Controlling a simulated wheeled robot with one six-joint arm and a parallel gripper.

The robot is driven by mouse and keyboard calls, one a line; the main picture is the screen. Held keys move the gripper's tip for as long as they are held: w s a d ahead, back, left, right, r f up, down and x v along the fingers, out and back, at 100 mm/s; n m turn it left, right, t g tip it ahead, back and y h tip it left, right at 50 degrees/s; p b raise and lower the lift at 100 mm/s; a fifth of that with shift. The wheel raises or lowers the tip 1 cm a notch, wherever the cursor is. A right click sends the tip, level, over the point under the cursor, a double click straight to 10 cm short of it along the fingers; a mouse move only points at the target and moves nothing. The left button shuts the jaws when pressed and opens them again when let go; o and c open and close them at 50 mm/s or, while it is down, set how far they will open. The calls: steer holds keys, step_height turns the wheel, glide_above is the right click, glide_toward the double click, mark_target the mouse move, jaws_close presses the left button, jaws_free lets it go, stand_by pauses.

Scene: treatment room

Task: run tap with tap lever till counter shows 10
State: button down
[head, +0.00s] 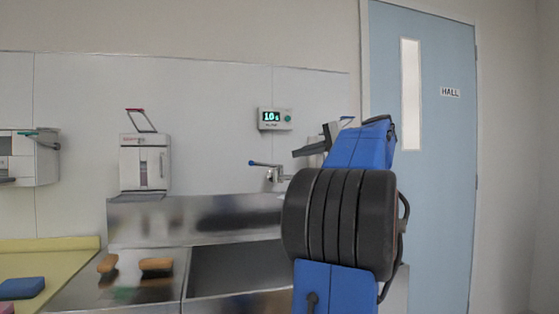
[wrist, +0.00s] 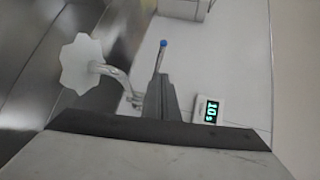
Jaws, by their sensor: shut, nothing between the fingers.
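The tap lever (head: 262,164) has a blue tip and points left from the tap body (head: 271,176) on the wall above the sink. In the wrist view the lever (wrist: 161,57) stands just beyond my fingertips. My gripper (wrist: 159,82) is shut and empty. I cannot tell whether it touches the lever. The counter (head: 275,118) on the wall reads 10 s, and it shows 10 s in the wrist view too (wrist: 209,112). The spout (wrist: 115,75) ends at a white lobed shape (wrist: 81,65), which may be water. My arm hides part of the tap in the head view.
The steel sink (head: 240,268) lies below the tap. Two brown objects (head: 157,265) rest on the steel drainer to its left. A white dispenser (head: 144,165) stands on the left. A blue door (head: 430,180) marked HALL is on the right.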

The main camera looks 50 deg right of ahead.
mark_target(259, 164)
steer(key=x, duration=1.3)
steer(key=shift+w+a+f, duration=0.1)
steer(key=shift+w+f, duration=0.05)
steer(key=shift+w, duration=0.15)
steer(key=shift+w+a, duration=0.1)
steer(key=shift+w+a+m+h, duration=0.2)
steer(key=shift+w+m+h, duration=0.25)
steer(key=shift+w+h, duration=0.2)
steer(key=shift+w+a+m+h, duration=0.2)
steer(key=shift+w+m+h, duration=0.3)
steer(key=shift+w+h, duration=0.1)
steer(key=shift+w+a+m+h, duration=0.25)
steer(key=shift+w+m+h, duration=0.2)
steer(key=shift+w+h, duration=0.4)
steer(key=shift+w, duration=0.65)
steer(key=shift+a, duration=0.1)
steer(key=shift+s, duration=0.1)
